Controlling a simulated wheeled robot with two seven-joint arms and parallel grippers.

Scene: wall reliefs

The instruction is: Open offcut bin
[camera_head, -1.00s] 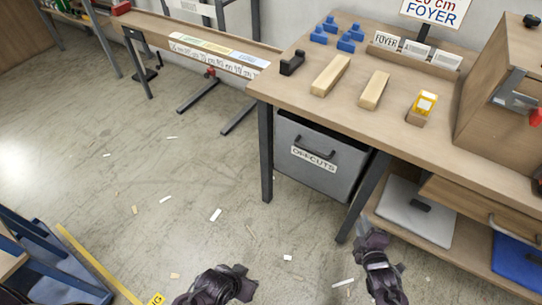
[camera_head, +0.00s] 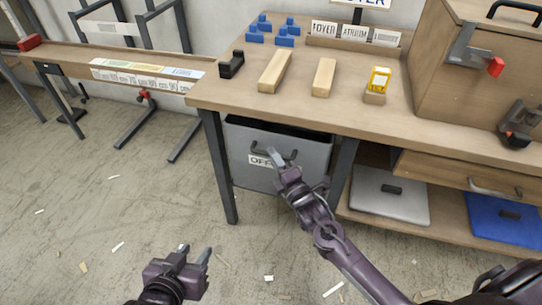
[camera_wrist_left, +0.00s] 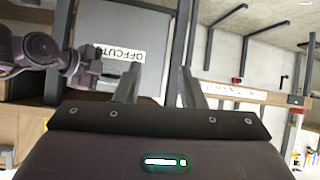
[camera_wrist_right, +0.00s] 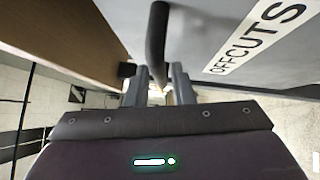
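The offcut bin (camera_head: 238,165) is a grey box with an OFFCUTS label, hanging under the workbench; a dark gap shows along its top edge. Its dark bar handle (camera_head: 258,148) is on the front, partly hidden by my right gripper (camera_head: 283,156). In the right wrist view the handle (camera_wrist_right: 157,40) runs down to between the fingertips of my right gripper (camera_wrist_right: 160,72), which look apart; contact cannot be told. My left gripper (camera_head: 195,255) is open and empty, low over the floor. The bin (camera_wrist_left: 108,22) also shows in the left wrist view.
The workbench (camera_head: 350,108) carries wooden blocks (camera_head: 275,72), blue pieces (camera_head: 285,41), a yellow item (camera_head: 379,80) and a wooden cabinet (camera_head: 450,80). A bench leg (camera_head: 218,165) stands left of the bin. A drawer and lower shelf (camera_head: 440,224) are to the right. The floor is open with scraps.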

